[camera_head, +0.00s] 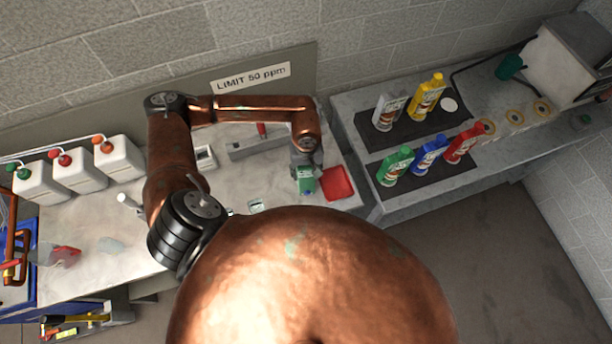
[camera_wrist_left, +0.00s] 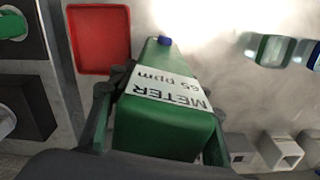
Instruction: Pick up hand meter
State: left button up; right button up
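The hand meter (camera_head: 306,184) is a green box near the right end of the pale counter, just left of the red tray (camera_head: 338,183). In the left wrist view the meter (camera_wrist_left: 160,130) shows a white label reading "METER 65 ppm" and a blue knob on its far end. My left gripper (camera_head: 305,163) reaches down over the meter from above. In the wrist view its dark fingers lie along both sides of the meter, with no clear gap. I cannot tell whether the meter touches the counter. My right gripper is not in view.
White jugs (camera_head: 78,169) with coloured caps stand at the left. A grey block with a red handle (camera_head: 258,145) is behind my forearm. Coloured bottles (camera_head: 428,153) stand on dark mats on the right counter, beyond a gap. A "LIMIT 50 ppm" sign (camera_head: 251,78) is on the backboard.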

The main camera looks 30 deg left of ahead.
pick_arm(q)
jog(key=c, duration=0.7)
jog(key=shift+r, duration=0.1)
